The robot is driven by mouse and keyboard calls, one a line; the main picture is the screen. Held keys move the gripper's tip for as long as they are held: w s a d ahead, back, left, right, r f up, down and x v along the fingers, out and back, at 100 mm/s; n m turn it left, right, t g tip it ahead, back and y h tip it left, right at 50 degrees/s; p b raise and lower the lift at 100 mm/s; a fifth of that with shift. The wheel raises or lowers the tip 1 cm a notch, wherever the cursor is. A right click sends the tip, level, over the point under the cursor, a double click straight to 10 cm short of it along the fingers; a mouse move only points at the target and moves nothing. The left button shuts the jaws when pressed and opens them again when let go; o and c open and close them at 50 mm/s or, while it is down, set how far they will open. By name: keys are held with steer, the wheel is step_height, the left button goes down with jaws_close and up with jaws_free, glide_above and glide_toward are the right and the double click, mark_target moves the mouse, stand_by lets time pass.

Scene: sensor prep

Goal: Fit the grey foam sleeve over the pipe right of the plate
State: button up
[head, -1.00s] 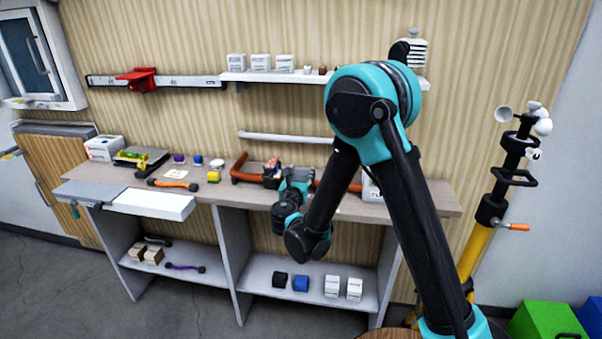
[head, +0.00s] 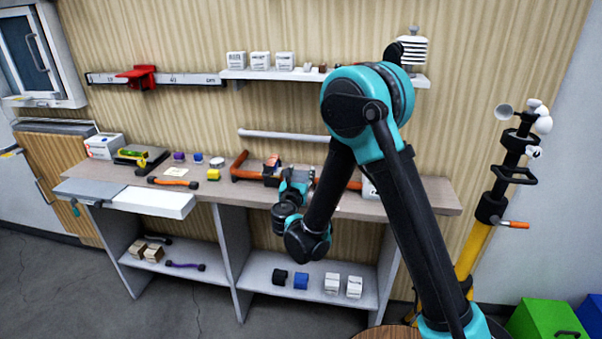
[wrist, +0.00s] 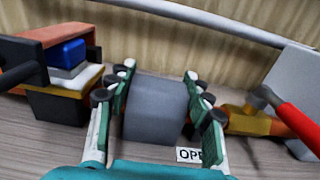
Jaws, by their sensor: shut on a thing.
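My gripper (wrist: 155,95) is shut on the grey foam sleeve (wrist: 155,112), with a teal finger on each side of it in the wrist view. The sleeve is held above or at the bench; its height is unclear. In the head view my gripper (head: 297,178) is over the bench's back part, between two orange-red pipe sections, and the sleeve is not clear there. A red pipe-like piece (wrist: 294,124) with a yellow fitting (wrist: 248,122) lies right of the sleeve. An orange section (head: 352,185) shows behind my arm. The plate cannot be picked out surely.
An orange-framed assembly with a blue block (wrist: 68,54) stands close left of my gripper. A grey upright box (wrist: 295,88) stands at right. A white wall bar (head: 285,135) runs behind. An "OPE" label (wrist: 189,155) lies on the bench.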

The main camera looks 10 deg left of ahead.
steer(key=o, duration=1)
steer(key=shift+c, duration=0.2)
steer(key=o, duration=0.5)
steer(key=shift+r, duration=3.5)
